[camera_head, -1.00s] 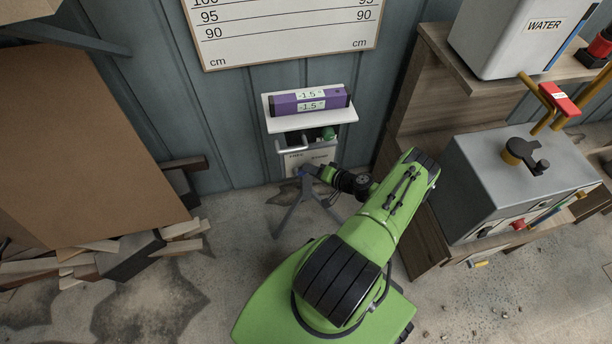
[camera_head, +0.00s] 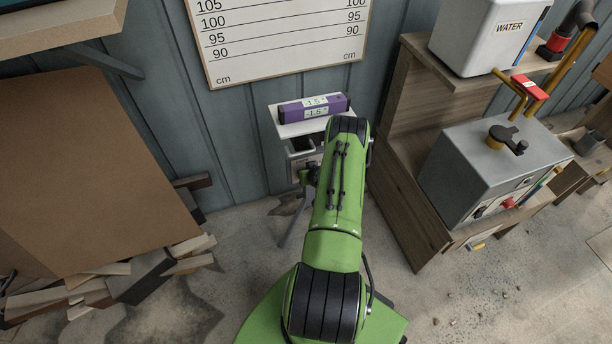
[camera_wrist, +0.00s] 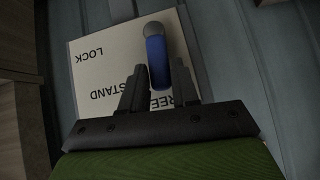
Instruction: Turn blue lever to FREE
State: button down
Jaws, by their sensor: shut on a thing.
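In the wrist view, a blue lever (camera_wrist: 156,58) with a grey rounded end sits on a pale label plate (camera_wrist: 95,65) that reads upside down. The blue part runs down the picture to the partly covered word FREE (camera_wrist: 163,104), with STAND beside it to the left. LOCK (camera_wrist: 88,56) is at the plate's upper left. My gripper (camera_wrist: 158,70) is shut on the lever, one dark finger on each side of it. In the head view, my green arm hides the lever and most of the plate.
A grey box (camera_head: 490,165) and wooden shelving are at right. Scrap wood (camera_head: 100,285) and a brown board (camera_head: 90,170) are at left. Open floor lies around my base.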

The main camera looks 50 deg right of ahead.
jog(key=shift+w+a+n+g+h, duration=0.1)
jog(key=shift+a+n+g+h, duration=0.2)
jog(key=shift+h, duration=0.1)
jog(key=shift+f, duration=0.15)
jog(key=c, duration=0.9)
grip_release()
jog(key=p+v, duration=0.4)
jog(key=v, duration=1.1)
jog(key=shift+a+r, duration=0.2)
jog(key=shift+r, duration=0.15)
